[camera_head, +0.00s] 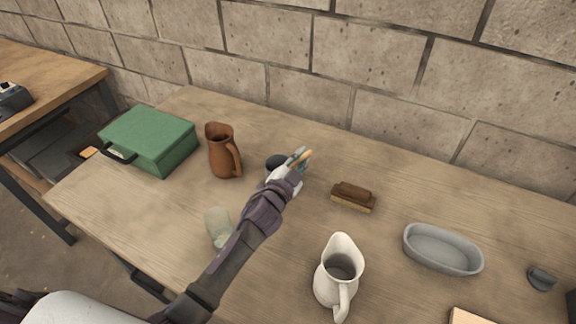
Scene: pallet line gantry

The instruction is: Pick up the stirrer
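My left gripper (296,166) reaches in over the middle of the wooden table. A short light-wooden stick-like piece (300,156), which may be the stirrer, shows right at its fingertips. The gripper hides most of this piece. I cannot tell whether the fingers are closed on it or only beside it. A dark round object (275,162) lies just left of the fingertips, partly covered by the gripper. My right gripper is not in view.
On the table (400,190) are a green case (150,138), a brown jug (221,152), a brush (353,197), a white pitcher (338,275), a grey oval dish (442,250) and a pale translucent object (218,227) near my forearm. A block wall stands behind.

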